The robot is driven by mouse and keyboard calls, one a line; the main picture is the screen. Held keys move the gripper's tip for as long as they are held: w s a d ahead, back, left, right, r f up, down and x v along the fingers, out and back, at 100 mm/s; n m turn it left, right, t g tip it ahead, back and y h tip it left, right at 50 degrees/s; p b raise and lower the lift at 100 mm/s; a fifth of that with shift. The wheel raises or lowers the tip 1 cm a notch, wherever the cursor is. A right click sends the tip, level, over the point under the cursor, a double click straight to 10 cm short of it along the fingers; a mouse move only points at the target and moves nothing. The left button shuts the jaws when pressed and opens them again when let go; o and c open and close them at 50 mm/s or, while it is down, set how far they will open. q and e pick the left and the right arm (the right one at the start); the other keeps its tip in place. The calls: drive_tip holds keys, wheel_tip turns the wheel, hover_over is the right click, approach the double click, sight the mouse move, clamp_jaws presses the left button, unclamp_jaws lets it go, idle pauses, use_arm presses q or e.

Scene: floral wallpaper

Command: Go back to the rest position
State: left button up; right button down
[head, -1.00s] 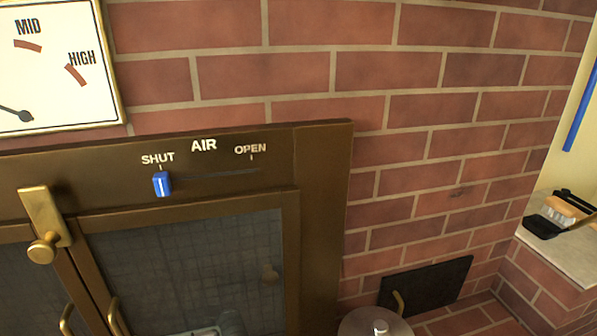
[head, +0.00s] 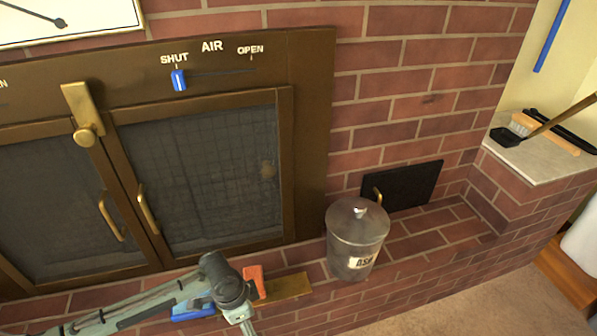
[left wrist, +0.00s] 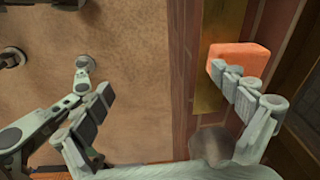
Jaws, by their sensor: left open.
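My left gripper (head: 245,316) is at the bottom of the head view, low in front of the brick hearth. In the left wrist view my left gripper (left wrist: 160,82) has its fingers spread wide with nothing between them. The right-hand finger is close to an orange block (left wrist: 240,62); I cannot tell whether they touch. In the head view the orange block (head: 254,281) sits by a brass plate (head: 287,287) on the hearth edge, partly behind my gripper.
The stove doors (head: 190,180) are shut, and the blue air slider (head: 179,80) is at SHUT. A lidded ash bucket (head: 357,238) stands on the hearth, right of my gripper. A brush (head: 520,123) lies on the right ledge. Carpet (head: 480,300) in front is clear.

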use_arm(q)
drive_tip(key=s+a+f+n+t+y, duration=0.1)
drive_tip(key=s+a+n+y, duration=0.3)
drive_tip(key=a, duration=1.3)
drive_tip(key=s+a+f+n+t+y, duration=0.15)
drive_tip(key=s+a+n, duration=0.4)
drive_tip(key=a, duration=1.25)
drive_tip(key=s+d+f+n+h, duration=0.1)
drive_tip(key=d+f, duration=0.1)
drive_tip(key=d, duration=0.8)
drive_tip(key=s+d+f+n+h, duration=0.1)
drive_tip(key=s+d+f+h, duration=0.1)
drive_tip(key=d, duration=0.7)
drive_tip(key=shift+d+f+g, duration=0.35)
drive_tip(key=shift+d+f, duration=0.05)
drive_tip(key=shift+f, duration=0.2)
use_arm(e)
drive_tip(key=shift+s+f, duration=0.1)
drive_tip(key=shift+s, duration=0.3)
use_arm(q)
drive_tip(key=shift+s, duration=0.1)
use_arm(e)
drive_tip(key=shift+w, duration=0.1)
